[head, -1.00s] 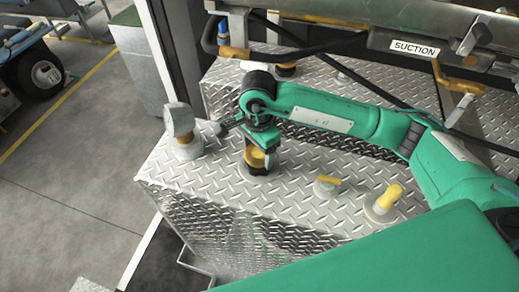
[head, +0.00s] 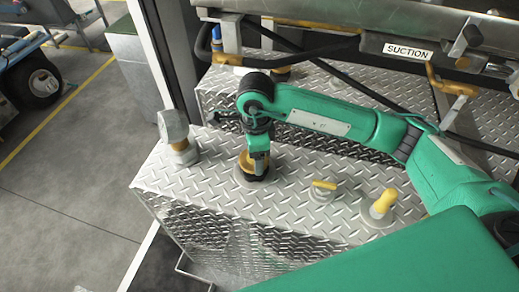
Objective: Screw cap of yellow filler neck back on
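The yellow filler neck (head: 246,164) stands on the near tread-plate box, with a dark ring at its foot and a pale round base under it. My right gripper (head: 259,165) comes down over it from above, its arm reaching in from the right. My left gripper is not in view.
On the tread-plate box (head: 215,185) stand a grey hammer-shaped fitting (head: 174,127) to the left, a small yellow-handled fitting (head: 324,187) and a yellow-topped fitting (head: 382,203) to the right. A pipe rack with a SUCTION label (head: 409,50) is behind. Open floor lies left.

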